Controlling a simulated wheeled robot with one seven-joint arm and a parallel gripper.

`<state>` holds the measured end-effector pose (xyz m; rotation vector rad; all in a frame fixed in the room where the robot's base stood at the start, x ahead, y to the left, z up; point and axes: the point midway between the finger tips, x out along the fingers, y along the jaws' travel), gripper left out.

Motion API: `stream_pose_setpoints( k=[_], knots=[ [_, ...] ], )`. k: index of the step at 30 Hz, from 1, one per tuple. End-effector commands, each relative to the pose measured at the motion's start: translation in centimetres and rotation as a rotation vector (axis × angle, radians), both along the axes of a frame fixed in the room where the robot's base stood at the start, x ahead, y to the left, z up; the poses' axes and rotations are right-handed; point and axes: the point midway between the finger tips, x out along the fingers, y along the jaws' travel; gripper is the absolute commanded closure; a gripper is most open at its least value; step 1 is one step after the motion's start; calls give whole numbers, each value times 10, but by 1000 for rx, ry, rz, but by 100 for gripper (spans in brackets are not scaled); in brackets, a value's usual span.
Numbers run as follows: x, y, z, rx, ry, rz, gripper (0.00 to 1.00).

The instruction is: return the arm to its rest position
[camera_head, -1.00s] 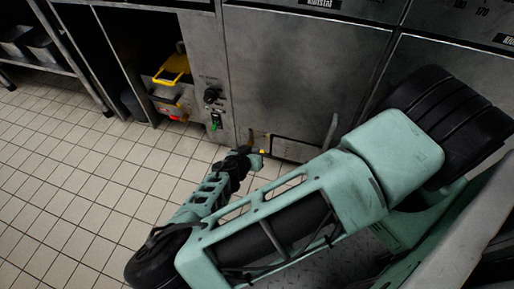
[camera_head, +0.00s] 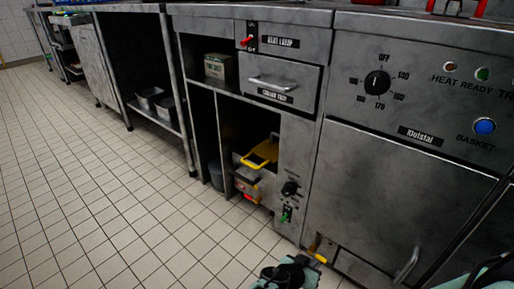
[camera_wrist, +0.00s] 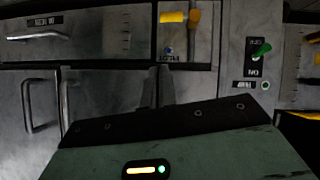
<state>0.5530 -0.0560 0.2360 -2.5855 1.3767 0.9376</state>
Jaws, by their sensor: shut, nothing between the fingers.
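My arm shows only in part in the head view: a dark and mint-green piece of it at the bottom edge, near the foot of the fryer cabinet, and another piece in the lower right corner. In the wrist view my gripper (camera_wrist: 158,86) points at grey metal cabinet fronts. Its two dark fingers stand close together and hold nothing. The gripper's green and black housing, with a lit yellow-green strip, fills the bottom of that view. Most of the arm is outside the head view.
A steel fryer cabinet (camera_head: 390,185) with a dial stands at the right. Left of it are a drawer (camera_head: 280,78), an open bay with a yellow-handled container (camera_head: 262,153), and shelves with metal pans (camera_head: 160,103). The tiled floor (camera_head: 90,210) at left is clear.

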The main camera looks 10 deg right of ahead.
Motion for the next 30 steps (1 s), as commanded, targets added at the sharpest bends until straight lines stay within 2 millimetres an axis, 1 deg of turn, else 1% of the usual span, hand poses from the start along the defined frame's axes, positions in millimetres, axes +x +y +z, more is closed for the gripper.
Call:
stream_pose_setpoints(
  k=[2,4,7,11,12,14,17,18,20,21,23,24,26,30],
  knots=[
    [-2,1,0,4,11,-6,100],
    [-11,3,1,14,53,-25,100],
    [-33,12,5,47,166,-64,100],
    [-70,36,18,123,375,-97,100],
    [-80,45,24,152,440,-96,100],
    [-93,59,36,198,534,-87,100],
    [-111,84,60,284,679,-46,100],
    [-117,94,72,320,731,-23,100],
    [-124,109,90,375,804,23,100],
    [-127,118,104,412,848,59,100],
    [-131,131,125,465,908,120,100],
    [-134,138,141,498,944,168,100],
    [-136,148,164,546,988,244,100],
    [-139,162,221,633,1057,451,100]
  ],
)
